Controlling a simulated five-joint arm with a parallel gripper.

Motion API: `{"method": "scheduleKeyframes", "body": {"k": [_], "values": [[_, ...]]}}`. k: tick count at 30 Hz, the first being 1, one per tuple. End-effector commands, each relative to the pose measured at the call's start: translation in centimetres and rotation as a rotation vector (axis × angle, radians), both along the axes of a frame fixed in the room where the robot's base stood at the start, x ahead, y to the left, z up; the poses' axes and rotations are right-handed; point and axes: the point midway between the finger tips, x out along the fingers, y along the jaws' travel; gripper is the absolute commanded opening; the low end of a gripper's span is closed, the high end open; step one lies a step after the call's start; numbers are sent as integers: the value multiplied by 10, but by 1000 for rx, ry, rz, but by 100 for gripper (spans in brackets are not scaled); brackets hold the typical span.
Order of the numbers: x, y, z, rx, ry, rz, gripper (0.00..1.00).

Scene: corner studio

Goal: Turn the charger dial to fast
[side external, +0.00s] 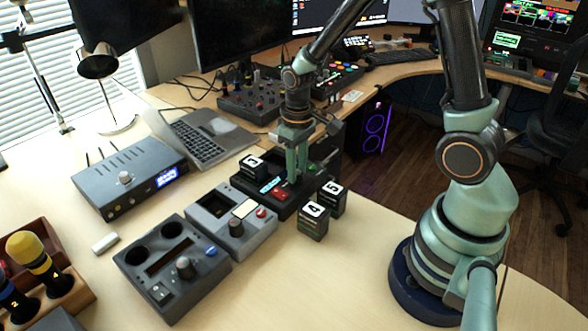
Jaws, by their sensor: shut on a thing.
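The charger (243,184) is a low black box near the middle of the side external view. It has a small lit blue display, a red patch and a green spot on top. A black battery block marked 3 (253,168) stands at its left end. My gripper (297,177) points down over the charger's middle, its fingers close together at the top face. It is shut on the charger dial, which the fingers hide; I cannot read the dial's setting.
Battery blocks 4 (314,222) and 5 (332,198) stand just right of the charger. Grey units with knobs (232,222) (172,265) sit to the left. A grey box with a blue display (128,178) and a laptop (205,137) are behind.

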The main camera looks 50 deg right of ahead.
Motion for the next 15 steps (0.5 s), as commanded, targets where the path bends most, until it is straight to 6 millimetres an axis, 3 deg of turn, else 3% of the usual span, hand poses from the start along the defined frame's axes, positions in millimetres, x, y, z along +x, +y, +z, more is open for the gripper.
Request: {"method": "scheduleKeyframes", "body": {"k": [15], "values": [[-1,3,0,0,9,-156,0]]}}
